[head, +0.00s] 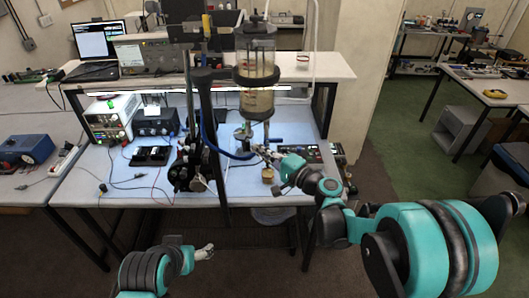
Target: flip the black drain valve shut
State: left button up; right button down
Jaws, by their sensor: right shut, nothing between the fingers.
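A clear sealed cylinder (257,72) with brownish contents stands upright over the blue bench top, held by a dark stand. My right gripper (259,150) reaches in from the right just below the cylinder, near its bottom outlet and the end of a blue hose (211,139). Its fingers are shut and hold nothing. The black drain valve is too small and too cluttered to make out near the fingertips, so I cannot tell its position or whether I touch it. My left gripper (208,252) is low in front of the bench, away from everything; its finger opening is unclear.
A dark upright post (206,120) and black apparatus stand left of the cylinder. A small brass block (267,174) sits below my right gripper. Power supplies (112,117) and cables occupy the bench's left. A shelf with a laptop (95,45) runs behind.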

dwell(0.3)
jog(key=a+f+m+t+y+b, duration=0.1)
jog(key=a+m+t+b, duration=0.3)
jog(key=b, duration=0.9)
jog(key=shift+a+m+y, duration=0.4)
jog(key=shift+a+m, duration=0.3)
jog(key=shift+a, duration=0.45)
jog(key=shift+f+b, duration=0.1)
jog(key=shift+b, duration=0.2)
